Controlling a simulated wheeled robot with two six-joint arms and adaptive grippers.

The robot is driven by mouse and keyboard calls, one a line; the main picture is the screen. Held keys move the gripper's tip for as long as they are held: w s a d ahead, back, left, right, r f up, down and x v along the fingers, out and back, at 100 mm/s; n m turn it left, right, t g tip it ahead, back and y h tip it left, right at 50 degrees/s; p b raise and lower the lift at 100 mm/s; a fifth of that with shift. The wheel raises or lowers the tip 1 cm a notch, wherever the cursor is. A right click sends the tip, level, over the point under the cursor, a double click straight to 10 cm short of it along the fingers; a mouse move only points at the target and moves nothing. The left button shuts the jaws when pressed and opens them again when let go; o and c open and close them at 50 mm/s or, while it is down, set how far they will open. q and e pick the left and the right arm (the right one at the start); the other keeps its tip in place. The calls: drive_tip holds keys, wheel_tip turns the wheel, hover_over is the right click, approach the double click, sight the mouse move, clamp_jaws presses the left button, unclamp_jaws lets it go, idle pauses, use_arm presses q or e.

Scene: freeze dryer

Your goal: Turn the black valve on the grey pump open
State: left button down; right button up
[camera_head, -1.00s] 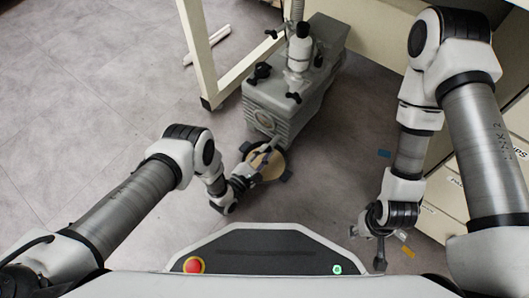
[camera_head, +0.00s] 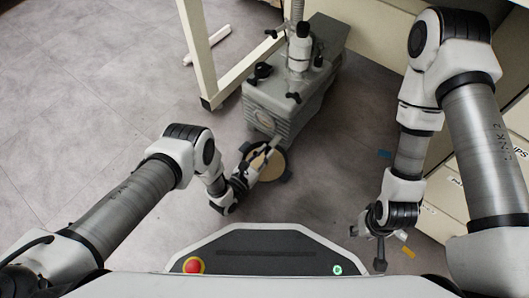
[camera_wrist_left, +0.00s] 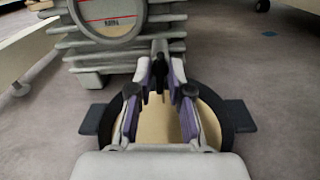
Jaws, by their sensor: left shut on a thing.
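The grey pump (camera_head: 283,95) stands on the floor at upper middle in the head view. Its ribbed front and round label plate fill the top of the left wrist view (camera_wrist_left: 110,15). My left gripper (camera_head: 274,147) is low at the pump's front, above a round tan pan with a dark rim. In the left wrist view, its fingers (camera_wrist_left: 159,75) are shut on a small black part, the black valve (camera_wrist_left: 160,72), just below the ribs. The fingers hide most of it. My right gripper (camera_head: 367,247) is empty, its fingers apart, at lower right and away from the pump.
The dark-rimmed pan (camera_wrist_left: 92,122) with two side handles lies on the floor under my left gripper. A pale frame leg (camera_head: 204,60) stands left of the pump. Cream drawers (camera_head: 470,185) are at right.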

idle(0.3)
use_arm(q)
drive_tip(key=c, duration=1.3)
unclamp_jaws()
drive_tip(key=v, duration=1.2)
